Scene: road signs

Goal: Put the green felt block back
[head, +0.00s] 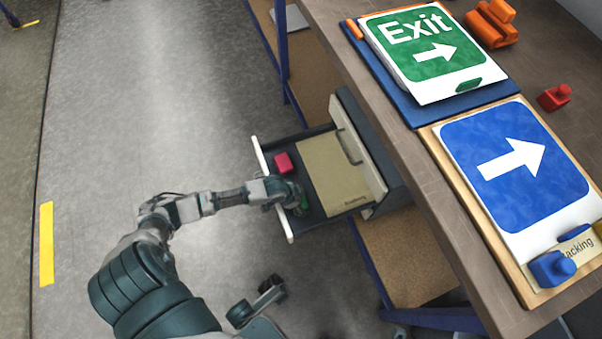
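An open drawer (262,160) sticks out from under the workbench. A small green block (304,203) shows partly at my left gripper's fingertips in the drawer's front part; the fingers hide much of it. My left gripper (296,196) reaches into the drawer from the left, right at this block. I cannot tell whether its fingers are closed on the block or only beside it. Another dark green block (468,85) lies on the lower edge of the green Exit sign (420,55) on the bench. A dark part at the bottom, perhaps my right gripper (268,292), is low beside the bench.
A pink-red block (283,163) and a tan board (333,172) lie in the drawer. The bench (400,133) also holds a blue arrow sign (515,160), a blue knobbed block (552,268), a red knobbed block (554,97) and orange blocks (492,22). The floor at left is clear.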

